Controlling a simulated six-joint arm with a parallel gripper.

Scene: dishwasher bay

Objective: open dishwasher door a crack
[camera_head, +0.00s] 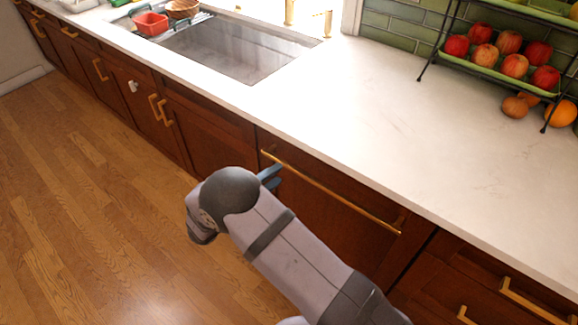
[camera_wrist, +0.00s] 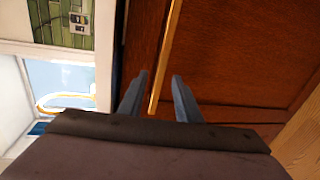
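The dishwasher door (camera_head: 335,232) is a dark wood panel under the counter, and it looks closed. Its long brass bar handle (camera_head: 335,194) runs along the top of the panel. My gripper (camera_head: 272,175) is near the left end of this bar, partly hidden by my wrist. In the wrist view, my gripper (camera_wrist: 160,76) is open, with one finger on each side of the handle (camera_wrist: 171,35). A gap shows between each finger and the bar. The door's wood face (camera_wrist: 225,55) lies beyond the fingertips.
The white counter (camera_head: 390,130) overhangs the door. A sink (camera_head: 240,50) is at the upper left, and a rack of apples (camera_head: 510,62) stands at the right. Neighbouring cabinets have brass handles (camera_head: 535,300). The wood floor (camera_head: 100,220) is clear at the left.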

